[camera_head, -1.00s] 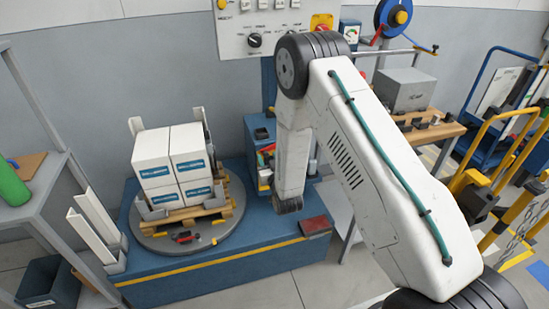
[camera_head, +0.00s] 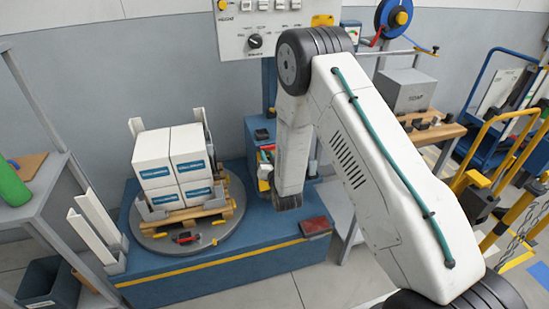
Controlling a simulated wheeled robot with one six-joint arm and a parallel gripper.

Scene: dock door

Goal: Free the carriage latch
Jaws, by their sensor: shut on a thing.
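I cannot make out the carriage latch; my arm covers much of the blue mast (camera_head: 268,85) and the space below it. My gripper is not visible; my forearm points down in front of the blue machine base (camera_head: 225,272), and its dark lower end hides whatever lies past it. Left of my forearm, a blue unit (camera_head: 256,131) with a red, yellow and green part below it shows partly. White boxes (camera_head: 172,160) stand stacked on a wooden pallet (camera_head: 196,216) on the round grey turntable (camera_head: 155,243). A small red-and-black part (camera_head: 186,238) sits at the turntable's front.
A red block (camera_head: 314,226) lies on the base's right corner. A control panel (camera_head: 283,45) hangs behind my arm. A wooden bench with a grey box (camera_head: 404,91) and yellow rails (camera_head: 490,150) stand at right. A grey shelf (camera_head: 38,190) is at left.

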